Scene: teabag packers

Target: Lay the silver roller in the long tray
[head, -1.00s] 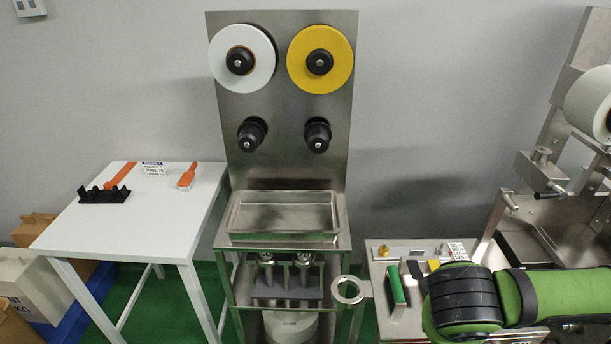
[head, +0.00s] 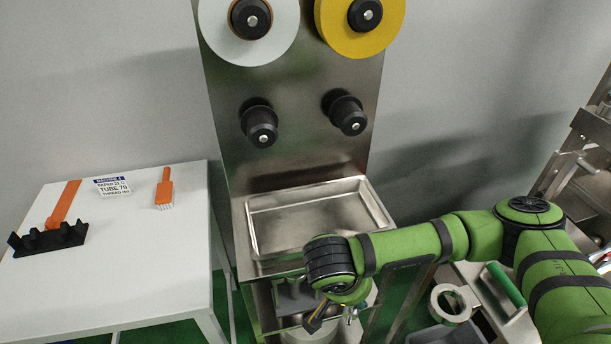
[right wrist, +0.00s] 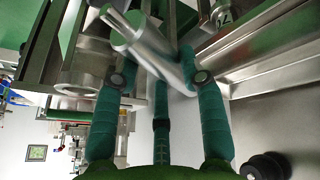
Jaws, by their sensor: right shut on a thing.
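The long tray (head: 262,237) is a shallow silver metal tray on the shelf of the upright metal machine. It looks empty in the head view. My right gripper (head: 335,313) is in front of and below the tray's near edge, partly hidden by its own wrist. In the right wrist view, its green fingers (right wrist: 157,62) are shut on the silver roller (right wrist: 138,35), a shiny cylinder with a thinner end pin, held at a slant. In the head view only a small silver part near the fingers shows. My left gripper is not in view.
Below the tray is a lower shelf with a grey rack (head: 293,297), partly hidden by my arm. A metal ring (head: 450,304) and a green-handled tool (head: 505,283) are to the right. Black spindles (head: 259,125) stick out above the tray. A white table (head: 130,270) stands left.

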